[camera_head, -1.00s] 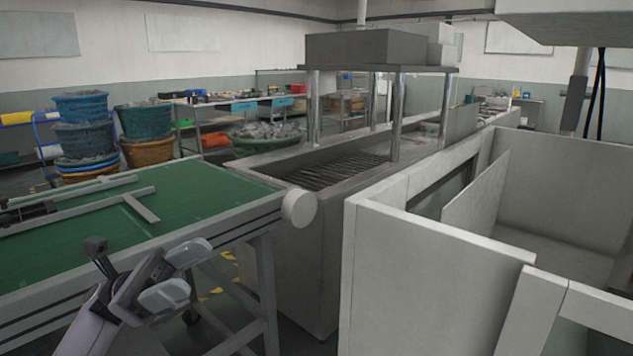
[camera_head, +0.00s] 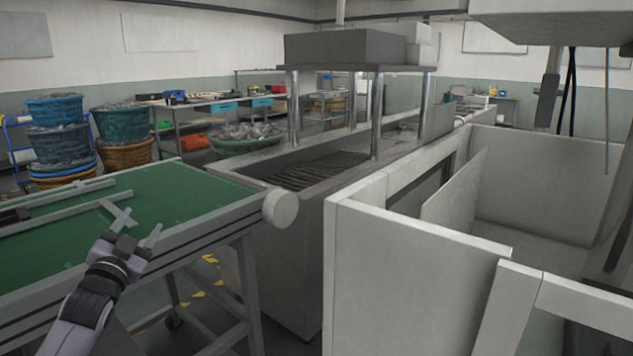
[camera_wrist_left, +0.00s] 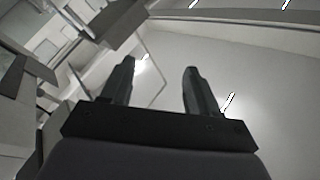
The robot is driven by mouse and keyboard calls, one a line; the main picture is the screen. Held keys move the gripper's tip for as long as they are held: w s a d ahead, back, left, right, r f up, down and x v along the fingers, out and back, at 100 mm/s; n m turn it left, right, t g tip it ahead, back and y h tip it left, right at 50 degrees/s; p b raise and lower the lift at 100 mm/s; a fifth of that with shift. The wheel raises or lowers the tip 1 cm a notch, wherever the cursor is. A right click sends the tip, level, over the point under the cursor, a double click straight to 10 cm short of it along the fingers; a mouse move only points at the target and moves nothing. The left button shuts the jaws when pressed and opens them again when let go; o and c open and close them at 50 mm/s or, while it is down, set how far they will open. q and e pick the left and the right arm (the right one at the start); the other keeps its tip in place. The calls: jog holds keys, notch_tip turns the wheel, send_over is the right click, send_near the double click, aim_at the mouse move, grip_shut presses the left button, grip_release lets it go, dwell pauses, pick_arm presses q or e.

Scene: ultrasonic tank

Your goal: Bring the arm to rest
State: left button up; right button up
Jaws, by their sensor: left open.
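My left gripper (camera_head: 137,226) is at the lower left of the head view, its fingers pointing up and spread apart. It appears in front of the near edge of the green conveyor table (camera_head: 170,205). In the left wrist view the two fingers of the left gripper (camera_wrist_left: 157,85) stand apart with nothing between them. Behind them that view shows pale wall and ceiling-like surfaces. My right gripper is in neither view.
A grey tank (camera_head: 285,255) with a canopy (camera_head: 355,48) on posts stands beyond the conveyor's end. Light grey panels (camera_head: 410,275) form an open enclosure on the right. Stacked baskets (camera_head: 58,140) stand at the back left. Some floor (camera_head: 195,290) shows below the conveyor.

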pick_arm(q)
jog(key=s+d+f+n+g, duration=0.15)
jog(key=s+f, duration=0.25)
jog(key=f, duration=0.4)
jog(key=s+d+f+n+g+h, duration=0.1)
jog(key=s+d+f+g, duration=0.25)
jog(key=f, duration=0.35)
jog(key=s+d+f+n+g, duration=0.1)
jog(key=s+d+f+n, duration=0.1)
jog(key=s+f, duration=0.45)
jog(key=s+d+f+g, duration=0.1)
jog(key=s+f, duration=0.3)
jog(key=s, duration=0.4)
jog(key=s+d+f+g+h, duration=0.1)
jog(key=s+d+f+g, duration=0.1)
jog(key=s+d+f, duration=0.2)
jog(key=s+d+f+g, duration=0.1)
jog(key=s+d+f, duration=0.2)
jog(key=s, duration=0.8)
notch_tip(320, 180, down, 2)
jog(key=shift+s+d+f+h, duration=0.1)
jog(key=shift+s+d+h, duration=0.1)
jog(key=shift+s+h, duration=0.15)
